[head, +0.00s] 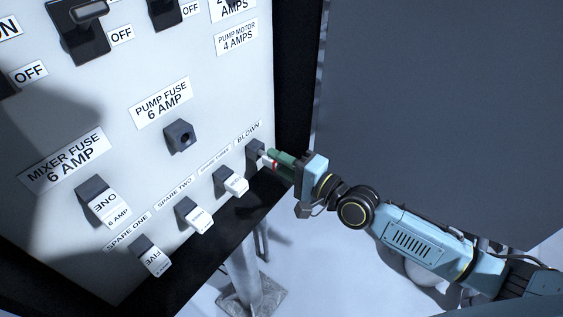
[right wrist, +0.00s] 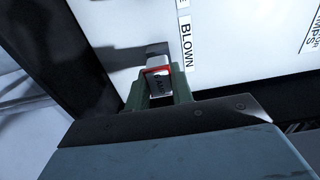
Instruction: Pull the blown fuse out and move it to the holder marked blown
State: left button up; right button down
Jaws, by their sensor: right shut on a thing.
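My right gripper (head: 276,162) is at the holder marked BLOWN (head: 256,150), at the right end of the panel's bottom row. It is shut on a white fuse with a red band (right wrist: 157,80), which also shows as a small light and red piece in the head view. The fuse's inner end is at the dark holder (right wrist: 152,50); I cannot tell how deep it sits. The pump fuse holder (head: 181,137) is empty, with its dark socket showing. The BLOWN label (right wrist: 187,42) is beside the fuse. My left gripper is not in view.
White fuses sit in the mixer holder (head: 105,208), spare one (head: 151,257), spare two (head: 195,217) and the holder left of BLOWN (head: 233,182). Switches (head: 80,30) are above.

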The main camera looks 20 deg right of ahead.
jog(key=shift+x, duration=0.8)
jog(key=c, duration=1.1)
grip_release()
jog(key=shift+c, duration=0.2)
jog(key=shift+o, duration=0.4)
jog(key=o, duration=0.4)
jog(key=shift+s+d, duration=0.1)
jog(key=shift+v, duration=2.85)
jog(key=shift+s, duration=0.1)
